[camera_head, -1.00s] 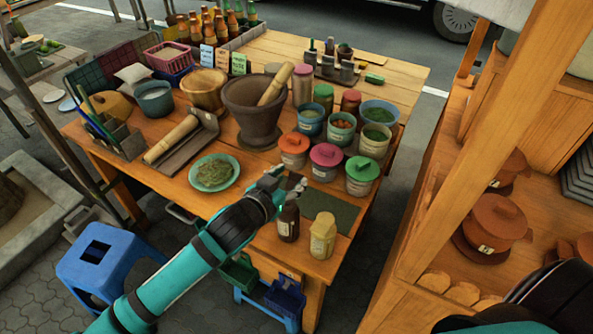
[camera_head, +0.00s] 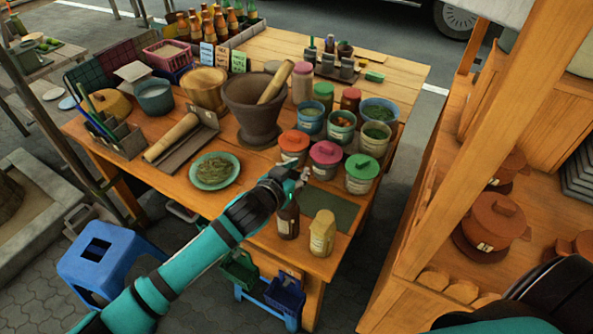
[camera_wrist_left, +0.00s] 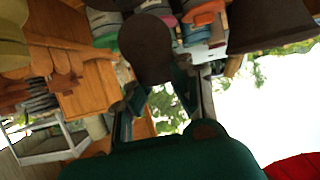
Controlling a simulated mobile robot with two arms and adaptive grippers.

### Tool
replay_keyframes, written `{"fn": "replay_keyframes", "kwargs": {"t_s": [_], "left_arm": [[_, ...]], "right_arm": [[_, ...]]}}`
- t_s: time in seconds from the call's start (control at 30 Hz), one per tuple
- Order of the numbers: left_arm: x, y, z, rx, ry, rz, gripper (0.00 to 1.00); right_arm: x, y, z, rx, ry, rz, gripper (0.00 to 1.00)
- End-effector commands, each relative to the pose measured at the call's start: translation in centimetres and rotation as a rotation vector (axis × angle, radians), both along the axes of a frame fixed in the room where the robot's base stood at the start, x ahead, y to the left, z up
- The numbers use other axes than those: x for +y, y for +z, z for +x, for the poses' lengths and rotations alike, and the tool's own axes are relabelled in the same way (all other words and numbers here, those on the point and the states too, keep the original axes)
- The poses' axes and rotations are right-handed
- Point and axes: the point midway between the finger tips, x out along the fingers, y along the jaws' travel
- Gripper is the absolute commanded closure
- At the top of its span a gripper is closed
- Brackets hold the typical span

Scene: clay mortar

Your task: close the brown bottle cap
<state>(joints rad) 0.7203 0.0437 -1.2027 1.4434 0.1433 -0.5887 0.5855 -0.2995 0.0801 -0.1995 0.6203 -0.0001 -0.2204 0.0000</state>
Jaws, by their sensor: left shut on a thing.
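The brown bottle (camera_head: 288,222) stands upright near the front edge of the wooden table, with a pale label. My left gripper (camera_head: 293,180) is at its top, over the neck. The gripper is shut on the bottle's top, and its fingers hide the cap in the head view. In the left wrist view the bottle (camera_wrist_left: 146,50) shows as a dark brown shape narrowing towards the gripper (camera_wrist_left: 165,98). I cannot make out the cap or how it sits. My right gripper is not in view.
A pale yellow bottle (camera_head: 322,233) stands just right of the brown one. Behind are lidded tubs with pink (camera_head: 325,152) and green (camera_head: 361,168) lids. A green mat (camera_head: 332,205) lies beside the gripper. A plate of herbs (camera_head: 214,171) is to the left.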

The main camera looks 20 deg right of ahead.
Motion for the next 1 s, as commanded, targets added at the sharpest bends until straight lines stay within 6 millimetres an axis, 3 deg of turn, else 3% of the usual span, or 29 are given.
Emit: {"fn": "replay_keyframes", "kwargs": {"t_s": [0.27, 0.47, 1.0], "left_arm": [[0.1, -0.1, 0.0, -0.002, 0.0, -0.004, 1.0], [0.3, -0.4, -0.3, -0.035, 0.002, -0.047, 1.0], [2.1, -0.4, -1.8, -0.279, 0.002, -0.334, 1.0]], "right_arm": [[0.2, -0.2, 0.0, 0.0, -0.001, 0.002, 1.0], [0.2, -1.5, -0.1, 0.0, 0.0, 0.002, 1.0], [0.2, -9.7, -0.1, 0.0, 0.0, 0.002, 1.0]]}}
